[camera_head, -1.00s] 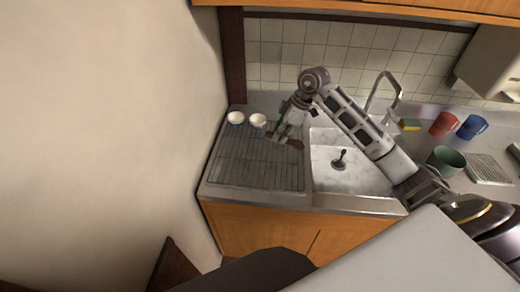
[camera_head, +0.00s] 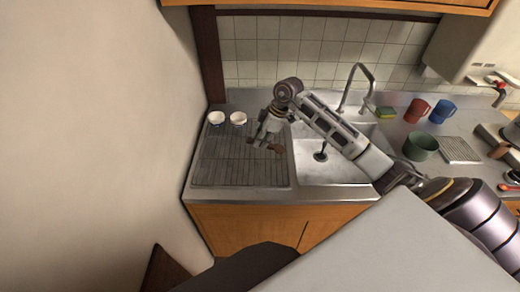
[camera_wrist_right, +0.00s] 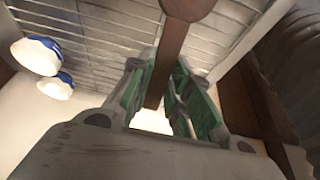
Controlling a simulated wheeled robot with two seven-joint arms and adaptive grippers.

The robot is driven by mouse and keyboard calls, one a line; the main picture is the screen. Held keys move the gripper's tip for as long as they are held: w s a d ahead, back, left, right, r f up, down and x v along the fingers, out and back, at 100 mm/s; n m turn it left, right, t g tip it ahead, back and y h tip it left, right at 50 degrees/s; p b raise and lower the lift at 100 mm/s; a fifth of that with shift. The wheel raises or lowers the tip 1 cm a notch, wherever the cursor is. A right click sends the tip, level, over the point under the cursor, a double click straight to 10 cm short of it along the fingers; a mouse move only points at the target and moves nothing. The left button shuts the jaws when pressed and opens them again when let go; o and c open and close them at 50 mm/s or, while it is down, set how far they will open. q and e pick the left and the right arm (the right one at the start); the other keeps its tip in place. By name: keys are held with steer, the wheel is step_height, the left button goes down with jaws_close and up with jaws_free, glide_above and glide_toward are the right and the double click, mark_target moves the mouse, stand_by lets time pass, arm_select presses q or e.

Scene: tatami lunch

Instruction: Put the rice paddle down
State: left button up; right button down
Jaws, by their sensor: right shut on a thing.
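The brown wooden rice paddle (camera_head: 277,149) is held by my right gripper (camera_head: 262,140) at the right part of the ribbed drainboard (camera_head: 232,168), left of the sink. In the right wrist view the paddle (camera_wrist_right: 168,55) runs between the green-padded fingers of my right gripper (camera_wrist_right: 166,85), which are shut on it. The drainboard (camera_wrist_right: 95,40) shows behind it there. I cannot tell whether the paddle touches the drainboard. My left gripper is not in view.
Two small white and blue bowls (camera_head: 216,118) (camera_head: 238,118) stand at the drainboard's back left. The sink (camera_head: 335,168) lies to the right, with a tall faucet (camera_head: 352,85). A green pot (camera_head: 420,147) and red (camera_head: 416,110) and blue (camera_head: 441,112) mugs stand further right. The drainboard's front is clear.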

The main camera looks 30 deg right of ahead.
mark_target(273, 146)
steer(key=shift+f, duration=0.85)
steer(key=shift+f, duration=0.1)
steer(key=shift+f, duration=1.8)
steer(key=shift+f, duration=0.1)
steer(key=c, duration=1.3)
jaws_free()
steer(key=shift+b+v, duration=0.5)
steer(key=shift+v, duration=5.65)
